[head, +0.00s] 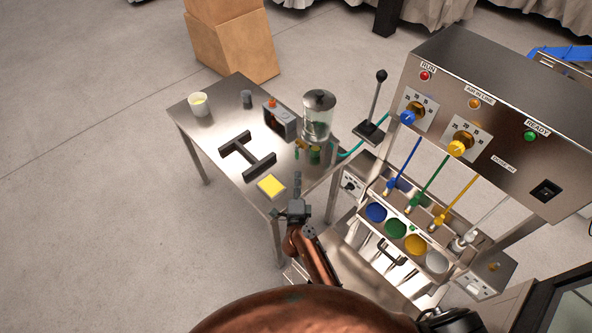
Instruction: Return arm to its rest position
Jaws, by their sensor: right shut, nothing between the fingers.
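My right gripper (297,183) is shut and empty. It shows near the lower middle of the head view, at the right front corner of the small steel table (187,119), just right of a yellow square (271,186) on that table. From this view I cannot tell its height over the table corner. Its copper-coloured arm reaches up from the bottom of the picture. My left gripper is not in view.
A steel machine (490,110) with knobs, a lever (377,97) and coloured cups stands close on the right. The table holds a white cup (198,104), a dark H-shaped stand (247,155), a grey device (280,120) and a clear dispenser (318,116). Floor at left is clear.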

